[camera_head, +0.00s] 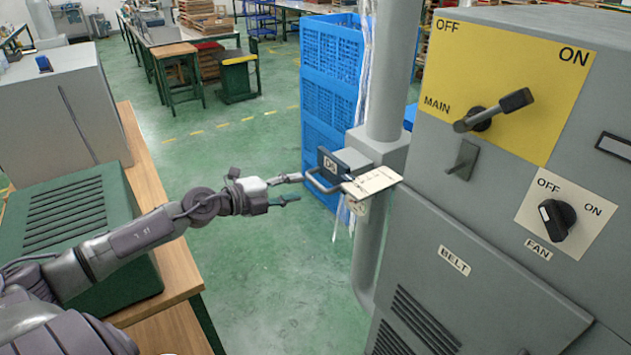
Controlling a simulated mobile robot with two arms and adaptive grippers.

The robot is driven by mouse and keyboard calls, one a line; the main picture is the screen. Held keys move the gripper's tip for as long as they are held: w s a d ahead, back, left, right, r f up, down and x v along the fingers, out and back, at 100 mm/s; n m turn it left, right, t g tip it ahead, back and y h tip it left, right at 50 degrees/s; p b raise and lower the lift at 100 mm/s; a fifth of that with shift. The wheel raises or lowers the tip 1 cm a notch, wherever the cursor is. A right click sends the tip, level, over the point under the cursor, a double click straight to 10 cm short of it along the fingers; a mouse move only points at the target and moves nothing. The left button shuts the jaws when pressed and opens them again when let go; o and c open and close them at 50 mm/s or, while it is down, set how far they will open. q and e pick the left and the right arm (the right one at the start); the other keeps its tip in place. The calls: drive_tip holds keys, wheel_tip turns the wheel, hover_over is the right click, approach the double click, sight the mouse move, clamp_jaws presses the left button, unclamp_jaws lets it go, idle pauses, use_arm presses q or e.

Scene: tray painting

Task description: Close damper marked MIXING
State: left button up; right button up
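A damper box (376,146) sits on the grey vertical pipe (388,75) right of the picture's middle. It has a dark plate with a white label (330,164), too small to read surely, and a U-shaped grey handle (320,186) sticking out to the left. A cream tag (372,182) lies in front of it; its writing is not legible, so I cannot confirm MIXING. My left gripper (294,188) is just left of the handle, fingers apart, with nothing between them. I cannot tell whether the upper fingertip touches the handle. My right gripper is out of view.
A grey cabinet (475,215) at right carries a MAIN lever (500,107), a FAN knob (557,218) and a BELT label. Blue crates (328,110) stand behind the pipe. A wooden bench (160,215) with a green vented box (80,215) is at left. Green floor is clear between.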

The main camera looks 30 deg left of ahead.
sight(316, 181)
use_arm(q)
drive_tip(key=p+x, duration=0.1)
drive_tip(key=x, duration=0.4)
drive_tip(key=shift+w+r+p, duration=0.1)
drive_tip(key=shift+r+p, duration=0.05)
drive_tip(key=shift+p, duration=0.15)
drive_tip(key=shift+x, duration=0.75)
drive_tip(key=shift+d, duration=0.15)
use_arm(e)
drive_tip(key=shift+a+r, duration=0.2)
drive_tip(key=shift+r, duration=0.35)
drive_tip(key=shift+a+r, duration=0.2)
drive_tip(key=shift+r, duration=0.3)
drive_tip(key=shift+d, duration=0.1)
use_arm(q)
clamp_jaws()
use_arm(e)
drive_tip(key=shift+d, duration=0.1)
